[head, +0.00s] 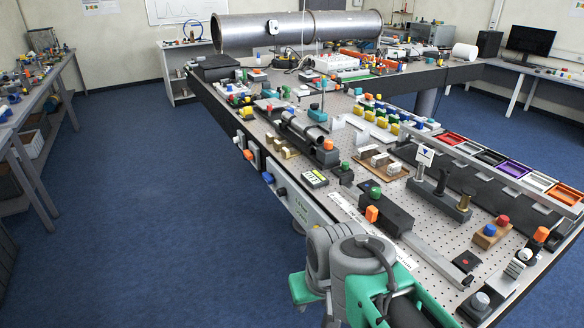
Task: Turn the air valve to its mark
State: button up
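I cannot tell for sure which fitting is the air valve, and no mark can be made out at this size. A pale panel with small lettering (303,205) runs along the same side, nearer to me. The fingers of my gripper do not show.
The perforated table top (285,185) is crowded with small fittings and a large metal pipe (300,32) at the back. A tray row with coloured bins (513,168) stands at right. Blue floor (140,215) is free left of the table. A side bench (45,85) stands far left.

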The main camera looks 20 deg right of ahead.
aim_at(268, 178)
jog(key=u, duration=0.65)
jog(key=i, duration=0.9)
jog(key=u, duration=1.05)
jog(key=i, duration=2.1)
jog(key=z, duration=1.45)
jog(key=i, duration=0.75)
jog(key=z, duration=0.65)
